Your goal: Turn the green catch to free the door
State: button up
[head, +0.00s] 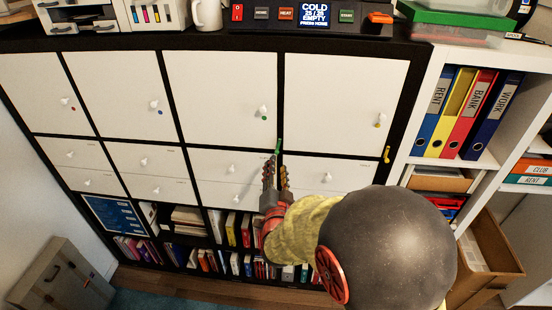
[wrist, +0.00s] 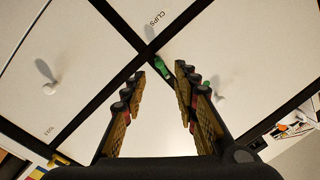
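The green catch (head: 279,146) sits on the black frame at the lower right corner of the door with the green-dotted knob (head: 220,88). That door looks closed. In the wrist view the green catch (wrist: 161,67) lies tilted where the black frame strips cross, just beyond the fingertips and between their lines. My gripper (head: 277,168) is just below the catch in the head view. In the wrist view my gripper (wrist: 160,84) is open and empty, with clear space between its two fingers. I cannot tell whether a fingertip touches the catch.
A yellow catch (head: 386,154) sits at the lower right of the door with the yellow-dotted knob (head: 378,121). White drawers (head: 228,168) with knobs lie below the doors. A control panel (head: 300,16) and a mug (head: 207,14) stand on top. An open shelf of binders (head: 462,112) stands at right.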

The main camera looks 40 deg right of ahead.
aim_at(277, 154)
jog(key=x, duration=0.6)
jog(key=shift+w+d+b, duration=0.2)
jog(key=shift+b, duration=0.2)
jog(key=shift+c, duration=1.1)
grip_shut()
